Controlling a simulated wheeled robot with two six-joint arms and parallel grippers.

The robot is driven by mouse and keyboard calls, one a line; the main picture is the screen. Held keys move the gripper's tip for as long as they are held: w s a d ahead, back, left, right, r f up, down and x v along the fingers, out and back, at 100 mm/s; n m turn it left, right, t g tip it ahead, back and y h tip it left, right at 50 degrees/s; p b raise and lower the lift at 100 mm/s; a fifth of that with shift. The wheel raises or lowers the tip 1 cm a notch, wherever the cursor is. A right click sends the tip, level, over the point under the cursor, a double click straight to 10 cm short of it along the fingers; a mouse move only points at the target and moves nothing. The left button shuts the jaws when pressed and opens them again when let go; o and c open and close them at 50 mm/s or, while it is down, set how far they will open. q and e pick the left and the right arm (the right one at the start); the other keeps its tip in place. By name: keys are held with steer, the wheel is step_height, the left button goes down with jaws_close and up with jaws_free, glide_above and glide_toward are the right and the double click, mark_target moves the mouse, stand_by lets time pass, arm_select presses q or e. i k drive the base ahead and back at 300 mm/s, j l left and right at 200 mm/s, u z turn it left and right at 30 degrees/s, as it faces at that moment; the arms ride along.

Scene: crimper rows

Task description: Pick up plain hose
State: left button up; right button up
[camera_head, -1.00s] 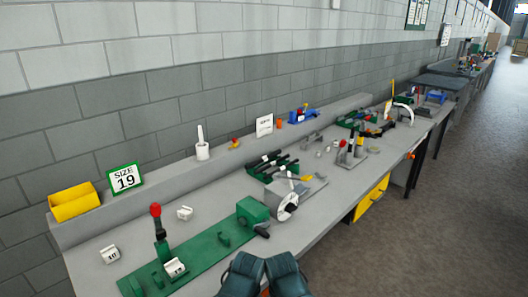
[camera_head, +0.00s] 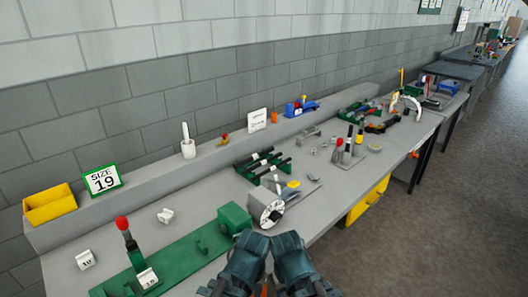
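I cannot make out for certain which thing is the plain hose. A green rack (camera_head: 248,172) in the middle of the bench holds several dark tube-like pieces, some with pale bands. A white curved piece (camera_head: 407,101) arches over the bench farther back on the right. My two dark arms (camera_head: 268,262) come up at the bottom centre, side by side, short of the bench things. Neither gripper's fingers can be seen, and no held thing shows.
A green plate (camera_head: 165,268) with a red-knobbed lever (camera_head: 123,223) lies at the front left. A white-faced round device (camera_head: 270,212) stands near the front edge. The floor at right is clear.

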mark_target(236, 166)
steer(key=i+l, duration=0.7)
steer(key=l, duration=0.2)
steer(key=i+l, duration=0.35)
steer(key=i+l+u, duration=0.1)
steer(key=i+l, duration=0.25)
steer(key=l, duration=0.2)
steer(key=i+l, duration=0.65)
steer(key=l, duration=0.3)
